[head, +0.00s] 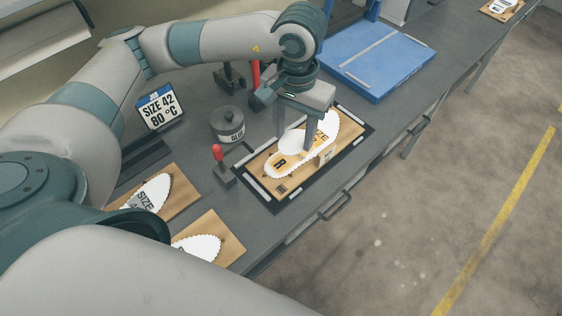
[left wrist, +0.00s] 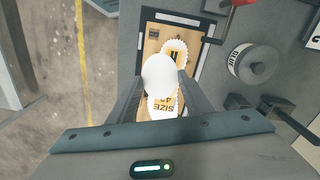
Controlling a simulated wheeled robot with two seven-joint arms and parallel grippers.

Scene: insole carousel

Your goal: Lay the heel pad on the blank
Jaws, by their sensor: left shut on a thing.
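The heel pad (head: 292,143) is a smooth white oval. My left gripper (head: 297,136) is shut on it, pointing down over the blank; in the left wrist view the pad (left wrist: 159,76) lies between the two fingers. The blank (head: 328,123) is a white insole shape with a serrated edge and yellow and black print, lying on a wooden board (head: 259,163). In the left wrist view the pad covers the middle of the blank (left wrist: 176,47). I cannot tell whether the pad touches the blank. My right gripper is not in view.
The board sits in a dark frame (head: 270,202) near the bench's front edge. More boards with blanks (head: 180,184) lie at lower left; a blue platform (head: 378,58) stands behind.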

